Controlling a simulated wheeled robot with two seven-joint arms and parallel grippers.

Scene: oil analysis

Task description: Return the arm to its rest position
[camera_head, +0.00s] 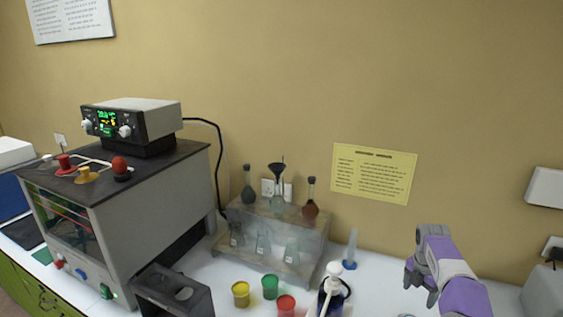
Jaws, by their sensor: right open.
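My right gripper (421,276) is at the lower right, above the white bench (372,291). Its grey jaws are open and hold nothing. It is apart from the glassware and jars to its left. The purple and grey end of my right arm comes in from the lower right edge. My left gripper does not show.
A grey analyser (150,207) stands at the left. A rack (311,243) with several flasks is against the wall, with yellow (241,294), green (270,287) and red (286,306) jars before it.

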